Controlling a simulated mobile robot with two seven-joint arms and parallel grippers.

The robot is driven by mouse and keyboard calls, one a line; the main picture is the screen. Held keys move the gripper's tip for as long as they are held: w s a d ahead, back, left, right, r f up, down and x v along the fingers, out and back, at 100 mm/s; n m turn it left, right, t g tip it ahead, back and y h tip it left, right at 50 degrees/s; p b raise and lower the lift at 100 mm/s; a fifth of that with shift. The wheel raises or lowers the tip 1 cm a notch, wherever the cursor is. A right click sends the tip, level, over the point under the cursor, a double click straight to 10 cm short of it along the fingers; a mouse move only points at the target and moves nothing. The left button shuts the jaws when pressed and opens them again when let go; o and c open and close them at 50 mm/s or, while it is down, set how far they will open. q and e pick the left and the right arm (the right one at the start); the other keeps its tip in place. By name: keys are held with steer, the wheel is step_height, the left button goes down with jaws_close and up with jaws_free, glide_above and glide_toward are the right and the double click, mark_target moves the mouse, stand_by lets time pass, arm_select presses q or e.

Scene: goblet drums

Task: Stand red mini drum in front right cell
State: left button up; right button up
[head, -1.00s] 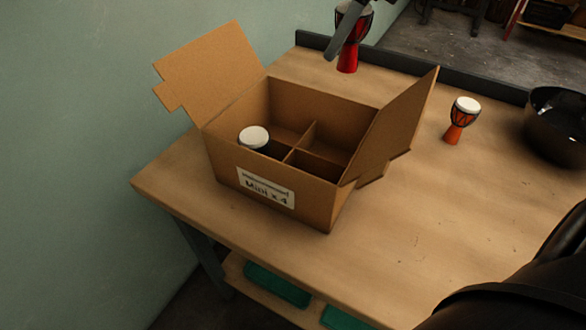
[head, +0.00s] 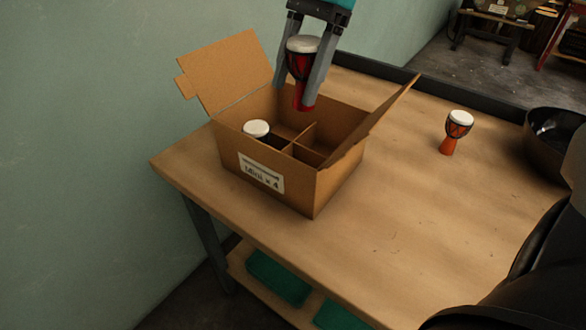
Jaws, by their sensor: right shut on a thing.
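The red mini drum (head: 302,66), with a white head, is upright between the two grey fingers of my right gripper (head: 296,92). My right gripper is shut on it and holds it above the back part of the open cardboard box (head: 318,187). The box has a "Mini x 4" label and dividers forming cells. A white-headed drum (head: 256,128) stands in the front left cell. The front right cell (head: 308,155) shows no drum, but its floor is mostly hidden by the box wall. My left gripper is not in view.
The box's left flap (head: 226,72) and right flap (head: 388,112) stand open. An orange drum (head: 458,132) stands on the table (head: 400,210) to the right, near a dark bowl (head: 556,140). The table between box and orange drum is clear.

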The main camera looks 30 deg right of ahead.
step_height(320, 180, down, 14)
steer(key=b, duration=0.4)
steer(key=shift+f, duration=0.15)
steer(key=shift+f+b, duration=0.8)
steer(key=shift+f, duration=1.1)
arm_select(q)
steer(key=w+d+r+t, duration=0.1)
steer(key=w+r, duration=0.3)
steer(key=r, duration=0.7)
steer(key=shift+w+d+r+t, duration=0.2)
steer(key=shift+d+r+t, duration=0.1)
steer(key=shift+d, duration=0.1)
arm_select(e)
steer(key=shift+f, duration=0.3)
steer(key=shift+f, duration=0.1)
steer(key=o, duration=1.1)
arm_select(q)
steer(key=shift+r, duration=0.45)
